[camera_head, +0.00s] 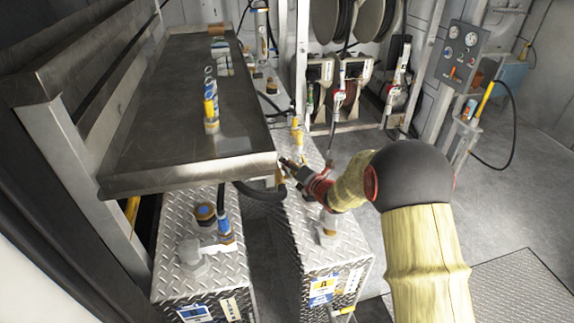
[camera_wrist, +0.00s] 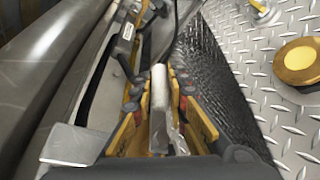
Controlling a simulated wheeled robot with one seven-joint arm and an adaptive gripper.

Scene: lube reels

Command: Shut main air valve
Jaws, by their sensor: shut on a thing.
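My gripper (camera_head: 288,166) is low beside the front right corner of the metal bench, above the gap between the two diamond-plate tanks. In the wrist view, the yellow-and-black fingers (camera_wrist: 160,95) are closed around a pale grey bar-shaped handle (camera_wrist: 160,88), which looks like the lever of the main air valve. The handle runs lengthwise between the fingers. The valve body behind it is not clearly visible. In the head view my gripper and the bench edge hide the handle.
The metal bench (camera_head: 150,140) lies close on the left of my gripper. Diamond-plate tanks (camera_head: 340,262) with caps and fittings stand below. A yellow cap (camera_wrist: 299,62) is at the right in the wrist view. Hose reels (camera_head: 331,18) and a gauge panel (camera_head: 461,50) are at the back. Open floor lies right.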

